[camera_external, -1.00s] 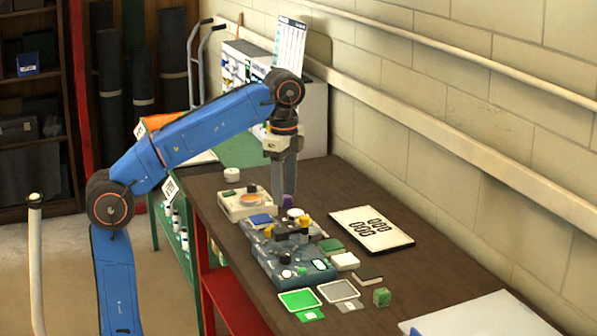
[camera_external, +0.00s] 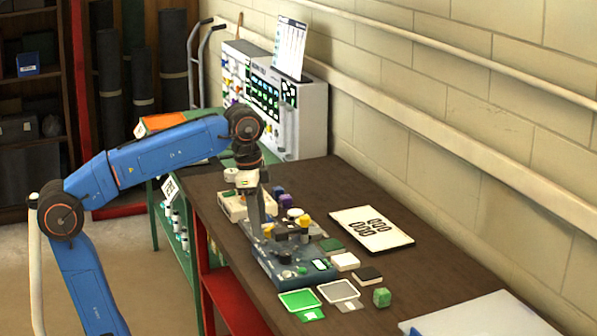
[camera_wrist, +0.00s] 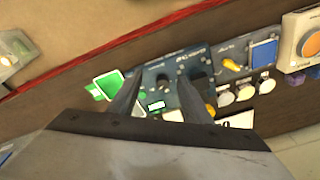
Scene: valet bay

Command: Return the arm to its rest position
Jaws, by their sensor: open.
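My blue arm (camera_external: 165,155) reaches in from the left over the dark brown workbench. The gap between fingertips and panel is hard to judge. No mark of a rest position shows.
A cream box with an orange dial (camera_wrist: 310,42) stands behind the panel. A white cabinet (camera_external: 300,108) stands behind; a block wall (camera_external: 480,130) runs along the right.

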